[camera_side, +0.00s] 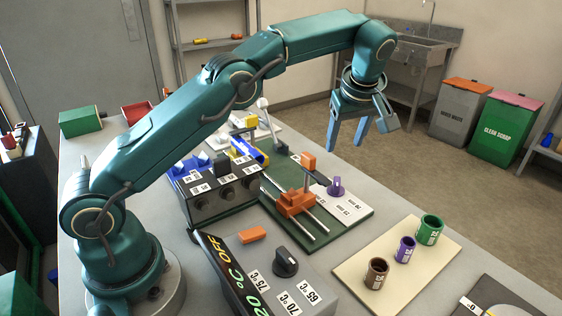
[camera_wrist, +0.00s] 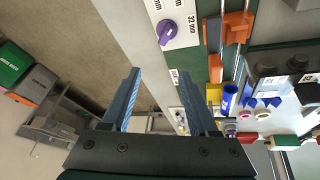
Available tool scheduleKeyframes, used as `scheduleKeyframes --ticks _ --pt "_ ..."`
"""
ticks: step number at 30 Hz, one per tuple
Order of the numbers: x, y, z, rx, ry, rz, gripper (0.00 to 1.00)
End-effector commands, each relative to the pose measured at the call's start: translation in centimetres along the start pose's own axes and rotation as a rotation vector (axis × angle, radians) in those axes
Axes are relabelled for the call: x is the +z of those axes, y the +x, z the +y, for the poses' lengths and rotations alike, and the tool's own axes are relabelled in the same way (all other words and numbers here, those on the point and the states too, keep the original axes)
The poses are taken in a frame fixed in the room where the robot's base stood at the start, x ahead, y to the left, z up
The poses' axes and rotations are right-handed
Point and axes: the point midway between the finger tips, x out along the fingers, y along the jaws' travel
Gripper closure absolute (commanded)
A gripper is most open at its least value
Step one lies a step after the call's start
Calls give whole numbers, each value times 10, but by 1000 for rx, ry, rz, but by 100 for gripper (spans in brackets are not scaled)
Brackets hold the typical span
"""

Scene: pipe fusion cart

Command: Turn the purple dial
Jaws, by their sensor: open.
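The purple dial (camera_side: 335,187) sits on a white label plate with size markings, on the green board, beside the orange clamp. It also shows in the wrist view (camera_wrist: 167,32), near the top middle, ahead of the fingertips. My gripper (camera_side: 361,146) is open and empty, with its blue fingers pointing down. It is in the air above and behind the dial, apart from it. In the wrist view the two fingers (camera_wrist: 160,88) are spread wide, with nothing between them but floor and table edge.
The orange clamp (camera_side: 296,203) on metal rods stands left of the dial. A control box with a black knob (camera_side: 286,262) is in front. Brown (camera_side: 376,273), purple (camera_side: 405,249) and green (camera_side: 430,229) pipe pieces stand on a cream board (camera_side: 352,270) at the right.

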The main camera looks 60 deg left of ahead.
Motion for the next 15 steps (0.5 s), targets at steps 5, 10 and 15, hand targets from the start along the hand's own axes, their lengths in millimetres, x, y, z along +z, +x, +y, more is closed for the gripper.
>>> scheduleKeyframes --ticks 5,10,15 --pt "21 42 2 -63 17 -8 40" --pt "30 59 -1 -90 32 -14 40" --pt "30 76 -3 -94 33 -14 40"
